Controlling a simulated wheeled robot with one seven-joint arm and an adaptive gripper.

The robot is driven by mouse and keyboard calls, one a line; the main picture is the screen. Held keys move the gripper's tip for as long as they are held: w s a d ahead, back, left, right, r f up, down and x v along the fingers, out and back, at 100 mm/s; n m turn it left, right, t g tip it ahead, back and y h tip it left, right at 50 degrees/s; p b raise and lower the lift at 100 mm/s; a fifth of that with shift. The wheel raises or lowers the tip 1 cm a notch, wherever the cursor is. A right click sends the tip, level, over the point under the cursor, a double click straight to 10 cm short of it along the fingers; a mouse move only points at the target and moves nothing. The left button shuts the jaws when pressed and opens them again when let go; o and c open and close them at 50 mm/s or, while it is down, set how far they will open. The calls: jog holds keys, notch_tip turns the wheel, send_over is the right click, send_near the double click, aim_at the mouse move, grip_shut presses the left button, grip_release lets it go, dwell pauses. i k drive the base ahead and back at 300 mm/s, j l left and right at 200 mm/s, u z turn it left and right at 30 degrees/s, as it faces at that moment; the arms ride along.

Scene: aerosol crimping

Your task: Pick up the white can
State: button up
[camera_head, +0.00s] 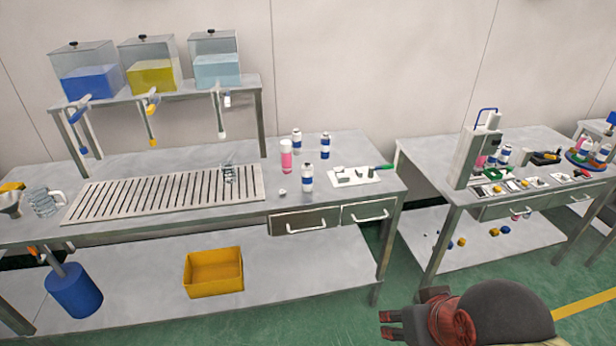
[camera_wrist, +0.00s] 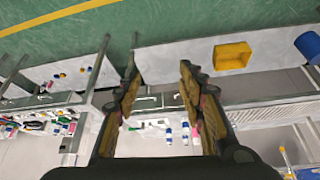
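Several small cans stand upright on the left metal table (camera_head: 345,155). Three are white with blue bands: one at the back (camera_head: 297,141), one to its right (camera_head: 325,146), and one nearer the front (camera_head: 307,178). A pink can with a white top (camera_head: 286,157) stands to the left of the front one. My gripper (camera_head: 384,324) is low at the bottom of the head view, well apart from the cans. In the wrist view its fingers (camera_wrist: 160,72) are spread with nothing between them. The cans there look small, upside down and partly near the right finger.
A slotted rack (camera_head: 165,196) lies left of the cans; a white tray with small parts (camera_head: 354,176) lies right. Tanks of coloured liquid stand on a raised shelf (camera_head: 180,91). A yellow bin (camera_head: 214,272) sits on the lower shelf. A crimping bench (camera_head: 470,200) stands right, beyond a floor gap.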

aim_at(307, 169)
jog(key=i+u, duration=0.3)
jog(key=i, duration=0.7)
